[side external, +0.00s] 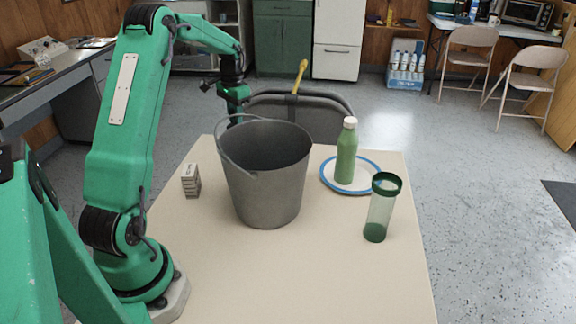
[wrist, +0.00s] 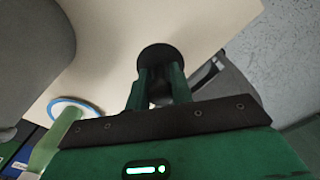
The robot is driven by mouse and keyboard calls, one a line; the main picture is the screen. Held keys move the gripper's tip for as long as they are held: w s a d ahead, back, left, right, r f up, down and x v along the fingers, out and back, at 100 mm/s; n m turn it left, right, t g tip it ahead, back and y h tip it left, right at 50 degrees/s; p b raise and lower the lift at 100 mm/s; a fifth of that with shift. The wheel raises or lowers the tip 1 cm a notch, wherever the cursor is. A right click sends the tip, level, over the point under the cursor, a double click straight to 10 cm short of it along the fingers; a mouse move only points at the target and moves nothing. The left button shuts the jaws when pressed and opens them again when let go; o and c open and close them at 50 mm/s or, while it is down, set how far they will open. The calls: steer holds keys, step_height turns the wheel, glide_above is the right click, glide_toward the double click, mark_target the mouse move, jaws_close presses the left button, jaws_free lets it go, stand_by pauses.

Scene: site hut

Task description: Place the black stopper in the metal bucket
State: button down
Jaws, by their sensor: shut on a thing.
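The metal bucket (side external: 265,180) is grey and stands upright near the middle of the table. It also shows at the upper left of the wrist view (wrist: 35,50). The black stopper (wrist: 160,57) shows as a dark round top between the fingertips in the wrist view. My gripper (wrist: 161,78) is shut on it. In the side view my gripper (side external: 235,105) is at the far side of the bucket, beyond its rim. The bucket hides the fingertips and the stopper there. In the wrist view the stopper is beside the bucket, apart from it.
A green bottle (side external: 347,155) stands on a blue-rimmed white plate (side external: 328,176) right of the bucket. A clear cup with a green lid (side external: 381,208) stands nearer. A small stacked block (side external: 191,182) is left of the bucket. The front of the table (side external: 300,280) is clear.

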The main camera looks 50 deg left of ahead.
step_height(320, 180, up, 12)
steer(key=s+d+r, duration=0.1)
steer(key=s+d, duration=0.1)
steer(key=d, duration=1)
steer(key=s+d+r, duration=0.1)
steer(key=s+d, duration=0.1)
steer(key=d, duration=1)
steer(key=shift+w+a+f, duration=0.1)
steer(key=shift+a+f, duration=0.1)
steer(key=shift+f, duration=1.2)
steer(key=shift+w+a+f, duration=0.1)
steer(key=shift+a+f, duration=0.05)
steer(key=shift+f, duration=1.2)
steer(key=shift+f, duration=0.1)
step_height(320, 180, down, 18)
steer(key=shift+r, duration=0.1)
